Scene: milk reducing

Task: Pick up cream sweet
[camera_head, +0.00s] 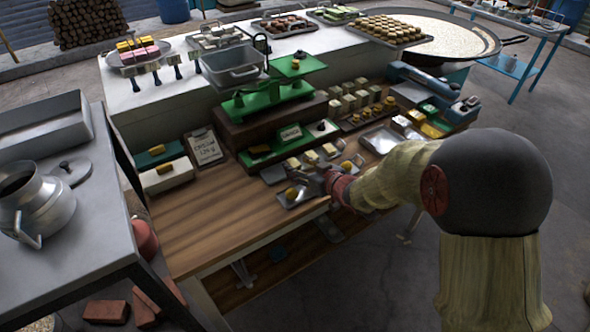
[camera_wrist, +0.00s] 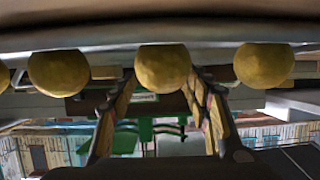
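Round golden sweets sit in a row on a metal tray; in the wrist view, which looks upside down, the middle golden sweet (camera_wrist: 162,71) lies between my fingertips. Others sit left (camera_wrist: 58,72) and right (camera_wrist: 263,65). In the head view one golden sweet (camera_head: 291,193) is on the small front tray (camera_head: 303,197) and another (camera_head: 347,165) is farther right. Pale cream blocks (camera_head: 312,158) stand just behind. My gripper (camera_wrist: 162,82) is open, its fingers on either side of the middle sweet; contact is unclear. It also shows low over the front tray (camera_head: 318,183), partly hidden by my arm.
A sign reading cream 125 g (camera_head: 204,147) stands left on the wooden table (camera_head: 215,215). A green scale (camera_head: 265,98) rises behind the trays. An empty metal tray (camera_head: 382,139) is at the right. The table's front left is clear.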

